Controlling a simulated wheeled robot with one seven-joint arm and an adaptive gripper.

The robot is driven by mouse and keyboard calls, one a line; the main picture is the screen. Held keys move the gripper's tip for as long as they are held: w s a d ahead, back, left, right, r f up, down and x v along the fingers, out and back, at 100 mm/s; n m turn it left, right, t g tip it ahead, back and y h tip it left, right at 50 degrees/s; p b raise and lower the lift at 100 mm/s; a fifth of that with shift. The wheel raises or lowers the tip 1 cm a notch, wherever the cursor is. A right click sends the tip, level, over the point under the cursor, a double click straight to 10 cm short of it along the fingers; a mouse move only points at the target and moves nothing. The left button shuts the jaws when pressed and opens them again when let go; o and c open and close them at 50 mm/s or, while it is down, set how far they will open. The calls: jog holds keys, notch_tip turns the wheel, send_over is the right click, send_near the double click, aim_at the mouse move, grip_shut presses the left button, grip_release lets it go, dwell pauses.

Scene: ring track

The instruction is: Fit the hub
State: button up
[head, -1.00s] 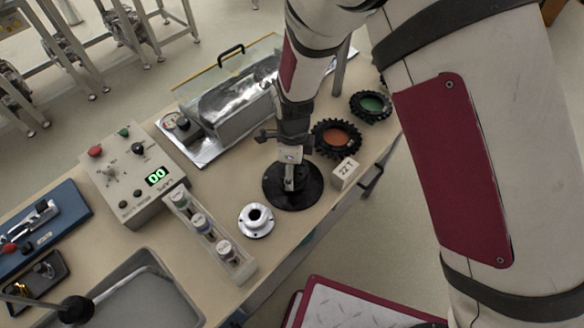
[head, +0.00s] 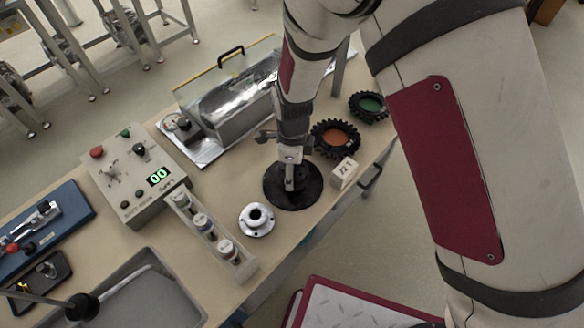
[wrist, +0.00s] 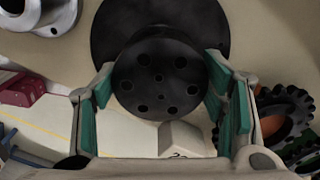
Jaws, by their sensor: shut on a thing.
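My gripper (wrist: 160,72) is shut on a black disc with several bolt holes (wrist: 158,102), with a green-padded finger at each side of it. Below the disc is a wider, round black base (wrist: 108,28), which stands on the bench in the head view (head: 306,199). I cannot tell whether the disc is fixed to the base. In the head view my gripper (head: 290,172) points straight down over the base and hides the disc. A silver flanged hub (head: 257,221) stands on the bench to the left of the base, apart from my gripper. It also shows in the wrist view (wrist: 42,18).
Close right of the base are a small white block (head: 345,173) and two black toothed rings, one orange inside (head: 336,137), one green inside (head: 369,106). A vial rack (head: 238,270), a control box (head: 133,172) and a glazed metal case (head: 238,100) stand left and behind.

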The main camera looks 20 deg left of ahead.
jog(key=shift+f, duration=1.05)
dwell(0.4)
jog(key=o, duration=1.8)
jog(key=shift+r, duration=0.1)
notch_tip(320, 180, up, 12)
jog(key=shift+f, duration=0.1)
